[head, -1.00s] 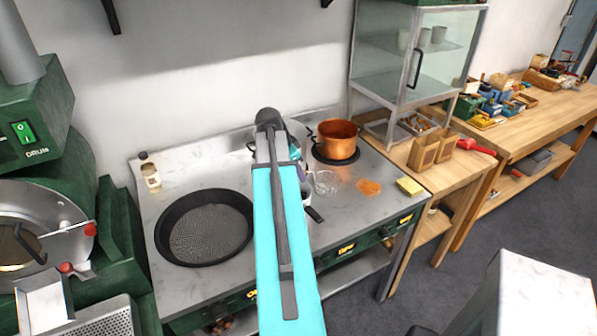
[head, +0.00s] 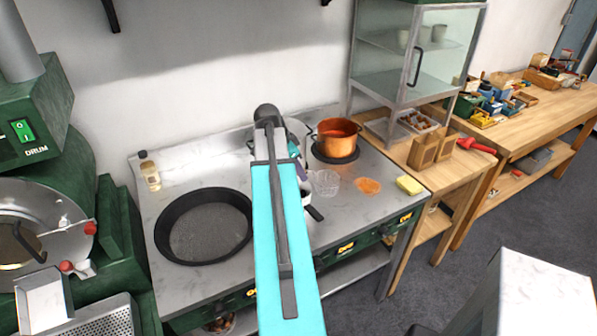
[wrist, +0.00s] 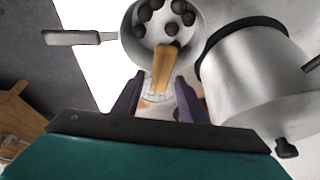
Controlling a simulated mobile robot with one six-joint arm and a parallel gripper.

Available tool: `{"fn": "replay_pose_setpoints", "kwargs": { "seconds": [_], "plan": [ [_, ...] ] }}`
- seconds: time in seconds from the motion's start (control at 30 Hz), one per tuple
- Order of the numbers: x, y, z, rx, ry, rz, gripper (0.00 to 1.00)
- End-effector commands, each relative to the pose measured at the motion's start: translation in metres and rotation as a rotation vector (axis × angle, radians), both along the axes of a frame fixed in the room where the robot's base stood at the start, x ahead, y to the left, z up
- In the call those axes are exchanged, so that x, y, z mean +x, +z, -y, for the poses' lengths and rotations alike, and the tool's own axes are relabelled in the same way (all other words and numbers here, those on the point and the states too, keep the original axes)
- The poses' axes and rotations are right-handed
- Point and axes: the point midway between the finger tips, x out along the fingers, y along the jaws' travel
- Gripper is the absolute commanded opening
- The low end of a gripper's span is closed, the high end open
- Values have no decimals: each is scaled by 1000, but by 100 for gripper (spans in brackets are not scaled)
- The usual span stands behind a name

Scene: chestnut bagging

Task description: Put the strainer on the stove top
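My gripper (wrist: 160,88) points down over the stove top (head: 175,178). In the wrist view its two dark fingers stand apart. A tan wooden handle (wrist: 163,66) lies between or just beyond the fingertips, with a visible gap beside it. The handle runs to a round metal piece (wrist: 146,33) with several dark round spots. It may be the strainer; I cannot tell whether the spots are holes or contents. A pale metal pot (wrist: 252,80) with a dark rim is close on the right.
A wide black pan (head: 205,228) sits on the stove's left, with a small bottle (head: 150,172) behind it. A copper pot (head: 337,138), a clear glass (head: 325,183) and a yellow sponge (head: 410,185) are on the right. A glass cabinet (head: 415,60) stands beyond the stove.

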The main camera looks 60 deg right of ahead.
Motion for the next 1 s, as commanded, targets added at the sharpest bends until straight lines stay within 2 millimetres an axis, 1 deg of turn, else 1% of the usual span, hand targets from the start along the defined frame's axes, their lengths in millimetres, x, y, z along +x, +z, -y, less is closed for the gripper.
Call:
{"fn": "replay_pose_setpoints", "kwargs": {
  "seconds": [0.17,0.9,1.0],
  "plan": [
    [3,14,-5,-2,1,1,39],
    [20,87,-31,-2,-1,1,39],
    [21,94,-34,-1,0,1,39]
  ]
}}
